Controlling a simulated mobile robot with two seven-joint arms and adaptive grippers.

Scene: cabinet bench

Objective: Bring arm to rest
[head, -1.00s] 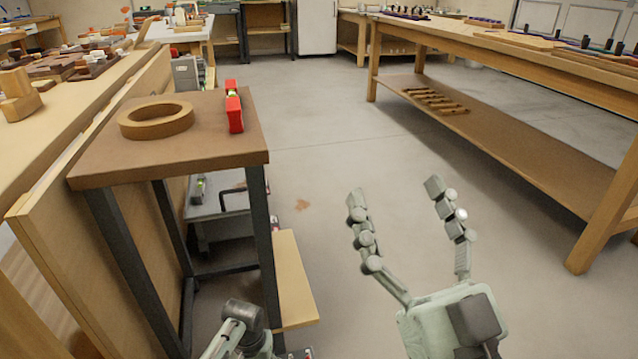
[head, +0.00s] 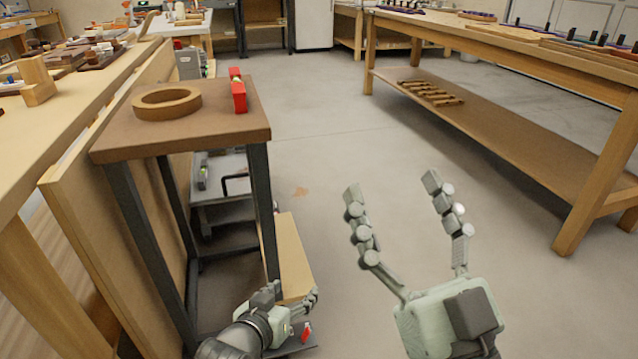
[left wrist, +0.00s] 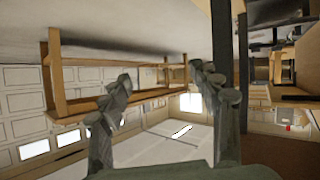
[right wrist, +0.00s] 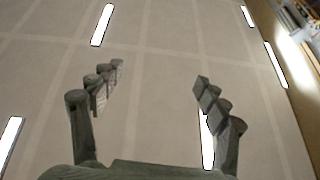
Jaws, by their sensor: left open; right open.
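My right gripper (head: 408,220) is open and empty, raised over the bare floor in the head view with its fingers pointing up the picture. In the right wrist view its open fingers (right wrist: 155,95) have only the ceiling and its lights behind them. My left gripper (head: 308,312) is low in the head view, beside the dark legs of the small table. In the left wrist view its fingers (left wrist: 165,95) are apart with nothing between them. I cannot tell from the head view whether it touches the table's leg or the low board.
The small brown table (head: 205,137) carries a wooden ring (head: 166,112) and a red object (head: 238,97). A low wooden board (head: 288,255) is near my left gripper. A long workbench (head: 520,45) stands at the right. The floor (head: 350,150) between is clear.

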